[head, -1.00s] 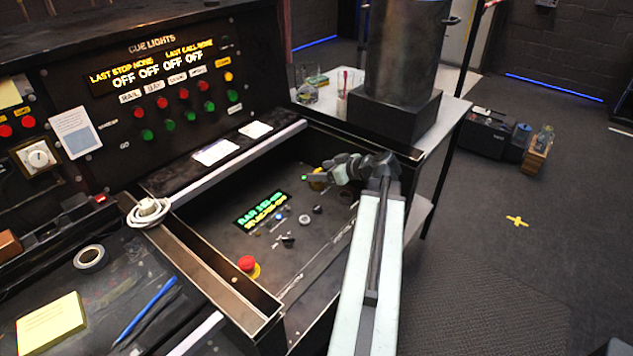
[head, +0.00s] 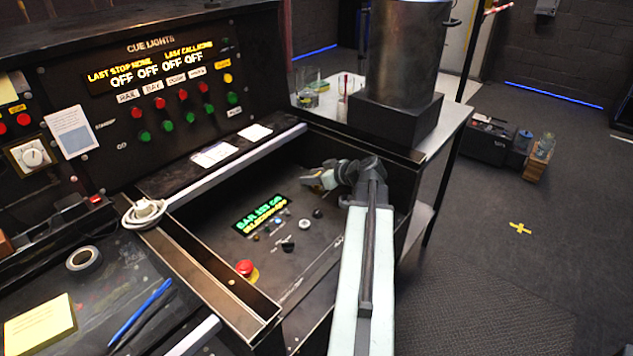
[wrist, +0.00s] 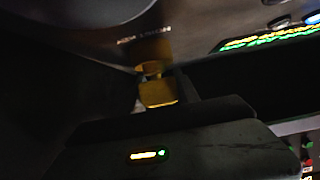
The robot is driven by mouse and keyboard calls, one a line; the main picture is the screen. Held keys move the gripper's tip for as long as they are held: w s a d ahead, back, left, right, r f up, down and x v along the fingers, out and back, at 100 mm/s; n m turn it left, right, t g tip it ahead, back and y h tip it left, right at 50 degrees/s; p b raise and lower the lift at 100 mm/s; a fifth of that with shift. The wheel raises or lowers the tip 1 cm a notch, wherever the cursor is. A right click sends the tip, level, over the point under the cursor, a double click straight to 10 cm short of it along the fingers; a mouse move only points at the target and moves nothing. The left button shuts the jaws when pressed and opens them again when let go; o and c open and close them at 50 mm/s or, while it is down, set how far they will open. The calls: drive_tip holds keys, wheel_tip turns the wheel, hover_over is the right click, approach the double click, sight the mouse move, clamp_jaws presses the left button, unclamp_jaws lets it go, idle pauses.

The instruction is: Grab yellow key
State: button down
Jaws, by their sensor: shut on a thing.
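The yellow key (wrist: 157,92) shows in the wrist view, a small yellow piece held between my jaws in front of a dark panel. My gripper (head: 315,179) is shut on it and reaches into the recessed console box from the right. In the head view the key is mostly hidden by the jaws. I cannot tell if the key still sits in the panel.
The box floor carries a green-and-yellow display (head: 260,215), small knobs and a red stop button (head: 245,268). The cue lights panel (head: 165,95) stands behind. A metal cylinder on a black block (head: 395,118) is at the back right of the box.

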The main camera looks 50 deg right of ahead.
wheel_tip(320, 180, up, 18)
drive_tip(key=p, duration=1.8)
